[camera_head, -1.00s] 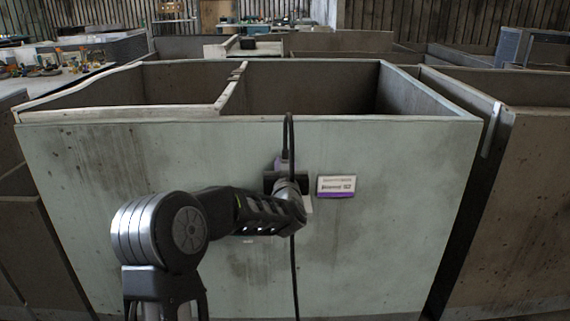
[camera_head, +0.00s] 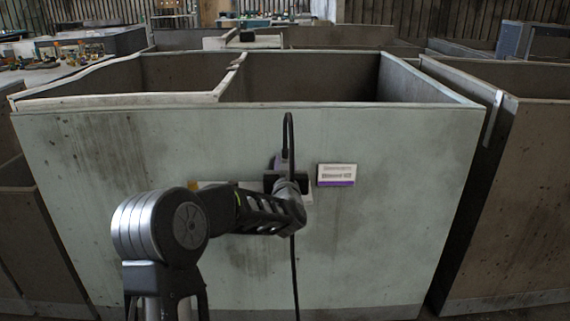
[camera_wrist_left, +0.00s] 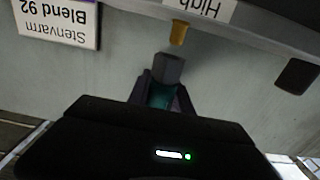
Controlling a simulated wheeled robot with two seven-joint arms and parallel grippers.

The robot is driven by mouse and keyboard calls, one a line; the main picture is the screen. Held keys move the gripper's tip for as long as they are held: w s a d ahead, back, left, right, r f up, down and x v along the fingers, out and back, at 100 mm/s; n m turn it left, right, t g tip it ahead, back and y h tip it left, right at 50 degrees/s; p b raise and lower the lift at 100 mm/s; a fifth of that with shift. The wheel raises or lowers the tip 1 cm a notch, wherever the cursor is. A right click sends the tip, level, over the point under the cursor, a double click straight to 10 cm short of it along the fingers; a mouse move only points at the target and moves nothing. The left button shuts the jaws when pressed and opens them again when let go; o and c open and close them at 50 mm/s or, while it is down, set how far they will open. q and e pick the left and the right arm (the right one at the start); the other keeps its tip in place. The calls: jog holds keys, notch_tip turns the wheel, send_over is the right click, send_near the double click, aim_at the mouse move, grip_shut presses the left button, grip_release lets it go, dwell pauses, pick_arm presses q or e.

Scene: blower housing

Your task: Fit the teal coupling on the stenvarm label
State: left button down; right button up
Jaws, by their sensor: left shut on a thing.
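My left gripper (camera_head: 286,190) is in front of the pale green bin front (camera_head: 400,170), just left of the white and purple label (camera_head: 337,174). In the left wrist view the gripper (camera_wrist_left: 163,92) is shut on the teal coupling (camera_wrist_left: 162,96), with a dark grey block-like end pointing at the panel. The label (camera_wrist_left: 58,20) reads "Stenvarm Blend 92", upside down, at upper left. A brass fitting (camera_wrist_left: 178,33) is just beyond the coupling's grey end; I cannot tell whether they touch. In the head view the coupling is hidden by the gripper. My right gripper is not in view.
A dark bar (camera_wrist_left: 260,25) with a white "High" tag (camera_wrist_left: 203,6) crosses the top of the wrist view. In the head view a black cable (camera_head: 290,135) loops above and hangs below my gripper. Another bin (camera_head: 520,180) stands at the right.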

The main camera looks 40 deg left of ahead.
pick_arm(q)
jog(key=shift+f+b, duration=1.3)
jog(key=shift+f, duration=0.15)
jog(key=c, duration=1.1)
grip_release()
jog(key=shift+s+d, duration=0.25)
jog(key=p+v, duration=0.1)
jog(key=v, duration=0.6)
